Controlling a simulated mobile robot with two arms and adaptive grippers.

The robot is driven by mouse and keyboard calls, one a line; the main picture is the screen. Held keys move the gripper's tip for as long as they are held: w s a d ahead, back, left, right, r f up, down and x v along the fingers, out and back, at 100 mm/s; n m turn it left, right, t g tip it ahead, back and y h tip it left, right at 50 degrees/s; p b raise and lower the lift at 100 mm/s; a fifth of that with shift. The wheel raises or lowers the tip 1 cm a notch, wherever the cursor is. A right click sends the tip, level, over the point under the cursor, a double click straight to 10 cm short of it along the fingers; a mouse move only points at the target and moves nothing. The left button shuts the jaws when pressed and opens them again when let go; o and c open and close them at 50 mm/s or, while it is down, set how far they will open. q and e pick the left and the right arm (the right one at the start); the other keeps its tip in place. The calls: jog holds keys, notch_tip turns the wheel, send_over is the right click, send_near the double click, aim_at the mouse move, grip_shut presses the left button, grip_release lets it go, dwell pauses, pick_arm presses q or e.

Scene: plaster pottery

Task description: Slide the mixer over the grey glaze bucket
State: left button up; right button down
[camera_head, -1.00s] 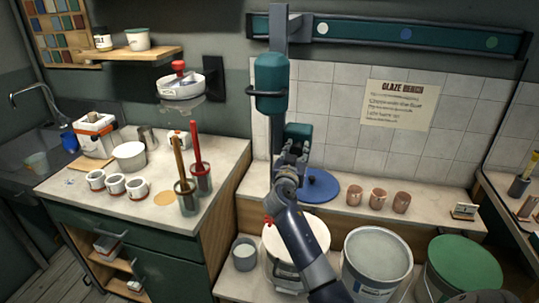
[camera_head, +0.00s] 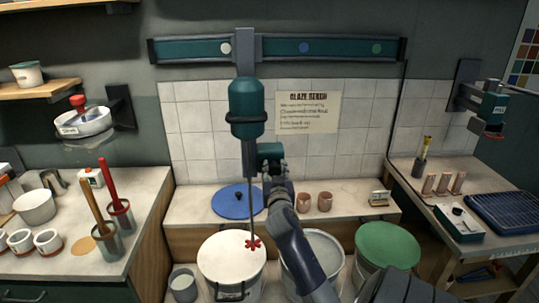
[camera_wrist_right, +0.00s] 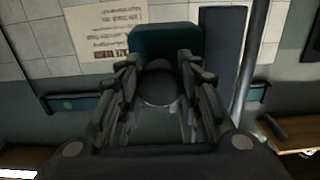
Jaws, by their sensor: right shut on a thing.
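The teal mixer (camera_head: 247,105) hangs from the wall rail (camera_head: 340,48), just right of the rail's white dot. Its thin shaft runs down to a red paddle (camera_head: 254,244), which shows in front of the right part of the white-topped bucket (camera_head: 226,256). The grey glaze bucket (camera_head: 325,246) stands to the right of that one, partly hidden by my right arm. My right gripper (camera_head: 270,168) is shut on the mixer's handle; in the right wrist view its fingers (camera_wrist_right: 160,85) flank a dark round knob below a teal block (camera_wrist_right: 165,42). My left gripper is not in view.
A green-lidded bucket (camera_head: 388,243) stands right of the grey one. A blue disc (camera_head: 238,200) and copper-coloured cups (camera_head: 325,201) sit on the ledge behind. A small grey pail (camera_head: 183,284) is at the left. The rail is clear to the right, past blue and green dots.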

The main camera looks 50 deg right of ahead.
jog(key=shift+a, duration=0.1)
jog(key=c, duration=1.1)
grip_release()
jog(key=shift+w, duration=0.1)
jog(key=v, duration=1.2)
